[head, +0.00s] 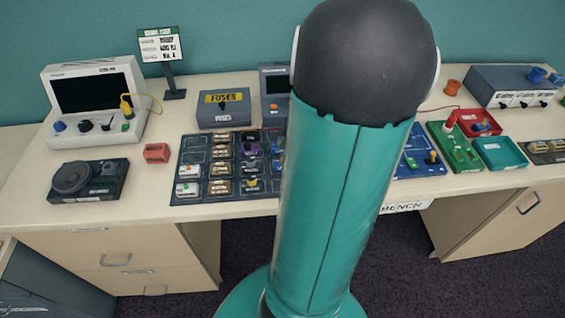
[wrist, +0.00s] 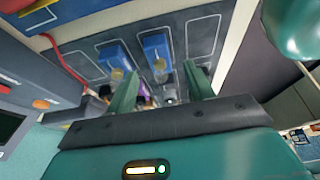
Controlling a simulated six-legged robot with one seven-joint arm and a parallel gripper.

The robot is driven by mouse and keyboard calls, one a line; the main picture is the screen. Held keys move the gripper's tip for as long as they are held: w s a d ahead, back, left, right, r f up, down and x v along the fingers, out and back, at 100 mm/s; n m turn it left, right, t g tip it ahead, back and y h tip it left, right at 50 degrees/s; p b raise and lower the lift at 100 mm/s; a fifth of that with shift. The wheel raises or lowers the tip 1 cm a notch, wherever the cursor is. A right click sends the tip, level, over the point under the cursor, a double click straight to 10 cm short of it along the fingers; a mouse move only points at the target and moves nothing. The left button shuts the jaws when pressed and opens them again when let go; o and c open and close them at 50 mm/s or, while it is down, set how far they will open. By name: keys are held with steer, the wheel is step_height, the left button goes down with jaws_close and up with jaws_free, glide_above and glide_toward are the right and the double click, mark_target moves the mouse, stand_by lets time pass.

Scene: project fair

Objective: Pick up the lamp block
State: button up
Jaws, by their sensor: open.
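In the wrist view, two blue blocks with small yellowish, bulb-like tips stand in outlined cells of a dark board: one at the middle (wrist: 155,44) and one to its left (wrist: 113,53). Either could be the lamp block; I cannot tell which. My gripper (wrist: 158,68) is open, its two green fingers spread apart, with the middle blue block in line with the gap. I see nothing held between them. In the head view, the dark board (head: 187,151) holds several small blocks. My arm covers its right end, and my gripper is hidden there.
A fuses box (head: 223,110) stands behind the board. A small red block (head: 156,153) and a black dial unit (head: 88,181) are to its left. Bare bench top shows at front left.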

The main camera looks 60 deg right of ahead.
mark_target(282, 159)
steer(key=x, duration=0.3)
steer(key=shift+w+a+f, duration=0.15)
steer(key=shift+f, duration=0.1)
steer(key=shift+c, duration=0.4)
steer(key=c, duration=1)
steer(key=shift+r, duration=0.15)
